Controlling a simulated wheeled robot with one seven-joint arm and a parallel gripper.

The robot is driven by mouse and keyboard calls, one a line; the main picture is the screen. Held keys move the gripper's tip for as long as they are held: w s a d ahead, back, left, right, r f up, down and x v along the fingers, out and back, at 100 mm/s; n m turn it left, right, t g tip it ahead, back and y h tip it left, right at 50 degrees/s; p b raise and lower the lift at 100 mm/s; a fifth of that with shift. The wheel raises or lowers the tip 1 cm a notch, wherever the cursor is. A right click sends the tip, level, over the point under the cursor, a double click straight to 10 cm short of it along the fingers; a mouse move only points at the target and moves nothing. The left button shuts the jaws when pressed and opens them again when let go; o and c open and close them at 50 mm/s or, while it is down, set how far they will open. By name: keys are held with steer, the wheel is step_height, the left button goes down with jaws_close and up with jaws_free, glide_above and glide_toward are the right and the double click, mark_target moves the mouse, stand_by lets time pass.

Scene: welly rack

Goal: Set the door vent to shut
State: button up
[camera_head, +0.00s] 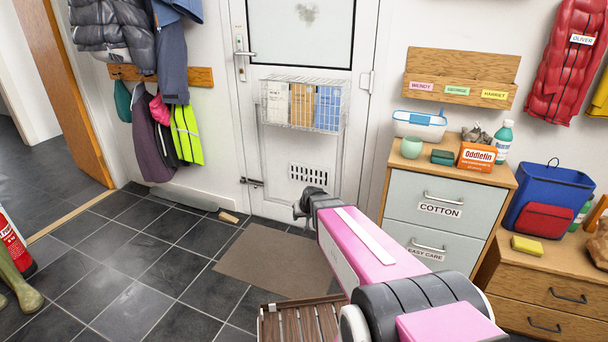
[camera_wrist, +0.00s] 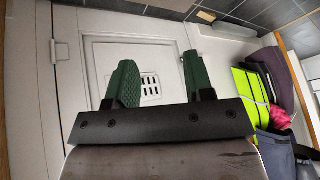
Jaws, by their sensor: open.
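The door vent (camera_head: 309,173) is a white plate with rows of dark slots, low on the white door (camera_head: 345,110). Its slots show dark, and I cannot make out a slider or knob on it. In the wrist view the vent (camera_wrist: 151,88) lies between my two green fingers, partly hidden by the left finger. My gripper (camera_wrist: 157,58) is open and empty, facing the door. In the head view my arm reaches towards the door, with my gripper (camera_head: 304,203) in front of it just below the vent; the fingers are hard to make out there.
A wire basket (camera_head: 303,105) with packets hangs on the door above the vent. A bolt (camera_head: 251,182) is low on the door's left. A brown mat (camera_head: 270,260) lies on the floor. A drawer cabinet (camera_head: 445,200) stands right, and coats (camera_head: 185,130) hang left.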

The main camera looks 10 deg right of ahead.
steer(key=w+a+f+t, duration=0.2)
steer(key=w+t, duration=0.2)
steer(key=w, duration=0.8)
steer(key=m+t+h, duration=0.6)
steer(key=m+h, duration=0.1)
steer(key=h, duration=0.4)
glide_toward(304, 178)
steer(key=x, duration=0.9)
steer(key=shift+w+d, duration=0.25)
steer(key=shift+c, duration=0.3)
